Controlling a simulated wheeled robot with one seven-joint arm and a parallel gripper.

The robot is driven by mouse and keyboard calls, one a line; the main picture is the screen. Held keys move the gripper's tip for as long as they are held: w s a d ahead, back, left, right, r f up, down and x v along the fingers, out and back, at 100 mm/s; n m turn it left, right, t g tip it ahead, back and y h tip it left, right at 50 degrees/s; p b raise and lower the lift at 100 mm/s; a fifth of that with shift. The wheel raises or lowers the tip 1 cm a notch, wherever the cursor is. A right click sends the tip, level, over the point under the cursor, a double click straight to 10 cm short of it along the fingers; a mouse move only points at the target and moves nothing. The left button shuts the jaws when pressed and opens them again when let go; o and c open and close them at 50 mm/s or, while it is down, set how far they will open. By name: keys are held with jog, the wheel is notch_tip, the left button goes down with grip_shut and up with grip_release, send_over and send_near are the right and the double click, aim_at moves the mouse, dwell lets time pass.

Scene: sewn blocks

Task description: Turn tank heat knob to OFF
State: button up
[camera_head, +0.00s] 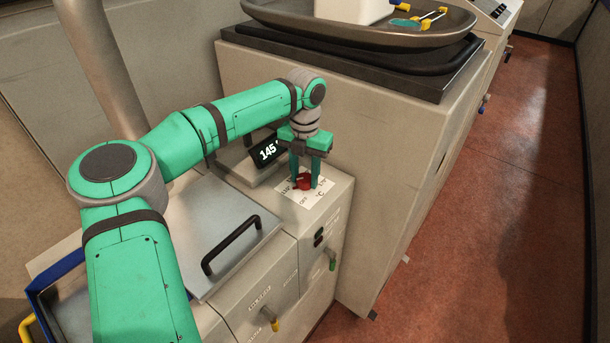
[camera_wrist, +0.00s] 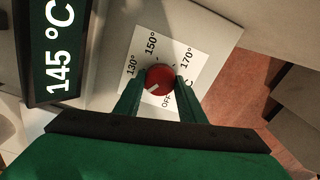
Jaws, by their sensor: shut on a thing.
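The red tank heat knob (camera_wrist: 159,77) sits on a white label plate (camera_wrist: 200,42) marked 130°, 150°, 170° and OFF. It also shows in the head view (camera_head: 304,181). A pale line on the knob points to the lower left in the wrist view, between the 130° and OFF marks. My gripper (camera_wrist: 157,85) reaches down from above, with its two green fingers shut on the knob's sides. It also shows in the head view (camera_head: 305,183). The fingers hide parts of the plate beside the knob.
A display (camera_head: 268,150) reading 145 °C stands just behind the knob. A steel lid (camera_head: 215,215) with a black handle (camera_head: 231,245) lies to the left. A taller cabinet (camera_head: 375,150) with a tray on top stands right of the knob.

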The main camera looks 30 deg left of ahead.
aim_at(304, 177)
jog(key=n, duration=0.6)
jog(key=shift+n, duration=0.3)
jog(key=n, duration=0.5)
jog(key=shift+n, duration=0.4)
jog(key=o, duration=1)
jog(key=shift+o, duration=0.2)
jog(key=shift+w, duration=0.1)
notch_tip(304, 177, up, 11)
